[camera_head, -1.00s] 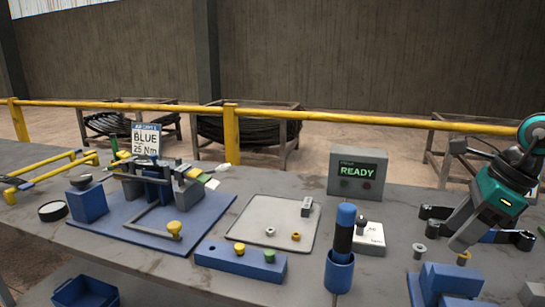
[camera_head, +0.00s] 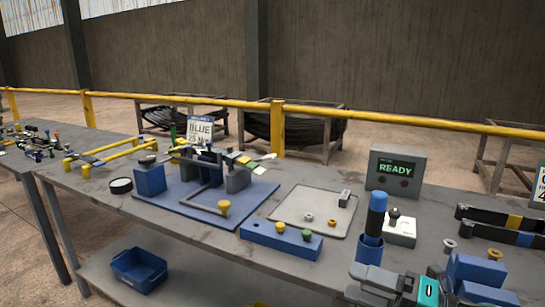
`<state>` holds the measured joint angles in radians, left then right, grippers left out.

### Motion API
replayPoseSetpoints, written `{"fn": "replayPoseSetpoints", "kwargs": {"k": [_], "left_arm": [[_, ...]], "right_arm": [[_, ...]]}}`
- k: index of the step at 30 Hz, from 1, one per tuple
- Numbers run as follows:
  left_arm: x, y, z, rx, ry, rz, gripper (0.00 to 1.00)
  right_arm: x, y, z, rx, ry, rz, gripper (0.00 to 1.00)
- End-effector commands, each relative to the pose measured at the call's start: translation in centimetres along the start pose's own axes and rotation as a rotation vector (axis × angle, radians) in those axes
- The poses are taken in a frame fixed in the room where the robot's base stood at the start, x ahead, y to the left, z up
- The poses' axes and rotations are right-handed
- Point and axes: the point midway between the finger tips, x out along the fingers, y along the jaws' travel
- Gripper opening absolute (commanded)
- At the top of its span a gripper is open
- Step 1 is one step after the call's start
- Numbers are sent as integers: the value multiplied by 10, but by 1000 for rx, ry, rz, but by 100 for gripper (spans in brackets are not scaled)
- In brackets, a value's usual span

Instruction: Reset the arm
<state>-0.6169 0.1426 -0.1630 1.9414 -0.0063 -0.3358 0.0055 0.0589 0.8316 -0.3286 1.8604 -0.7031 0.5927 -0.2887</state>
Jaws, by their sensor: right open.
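My right gripper (camera_head: 366,284) is at the bottom edge, right of the middle, with its teal wrist part (camera_head: 428,292) cut off by the frame. It is open, and I see nothing held in it. It shows in front of the blue holder (camera_head: 369,251) with the dark, blue-topped tool (camera_head: 376,212) standing in it. A blue block (camera_head: 480,272) is just to the right of the gripper. My left gripper is out of view.
A grey tray (camera_head: 290,212), a blue knob block (camera_head: 268,238) and a READY box (camera_head: 381,171) stand nearby. Dark bars (camera_head: 480,215) lie at right. A blue bin (camera_head: 138,270) is below.

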Motion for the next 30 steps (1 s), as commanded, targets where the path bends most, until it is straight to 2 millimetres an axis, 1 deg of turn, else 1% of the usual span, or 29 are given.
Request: {"fn": "replayPoseSetpoints", "kwargs": {"k": [1,2,3,5,6,7,8,9,11,12,13,15,18,19,22,30], "left_arm": [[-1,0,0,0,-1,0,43],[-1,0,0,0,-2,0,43],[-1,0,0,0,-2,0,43],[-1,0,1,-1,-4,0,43],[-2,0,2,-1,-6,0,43],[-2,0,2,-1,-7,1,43],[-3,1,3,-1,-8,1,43],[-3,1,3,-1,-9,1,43],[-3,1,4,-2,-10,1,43],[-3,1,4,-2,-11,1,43],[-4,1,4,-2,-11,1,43],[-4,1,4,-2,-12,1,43],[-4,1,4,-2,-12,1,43],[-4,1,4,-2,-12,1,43],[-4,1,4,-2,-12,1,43],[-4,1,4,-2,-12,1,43]], "right_arm": [[3,-14,-8,189,-118,43,61],[2,-24,-9,302,-192,62,61],[-1,-38,-12,453,-293,79,61],[-10,-66,-21,686,-446,94,61],[-18,-86,-30,842,-548,97,61],[-25,-102,-39,960,-624,96,61],[-32,-118,-50,1074,-699,91,61],[-43,-139,-66,1218,-794,83,61],[-56,-164,-91,1401,-914,65,61],[-64,-177,-108,1503,-981,53,61],[-69,-185,-119,1568,-1024,44,61],[-78,-199,-142,1693,-1104,27,61],[-86,-209,-164,1797,-1173,8,61],[-87,-211,-168,1815,-1185,4,61],[-88,-213,-173,1841,-1202,0,61],[-88,-213,-172,1837,-1200,-2,61]]}}
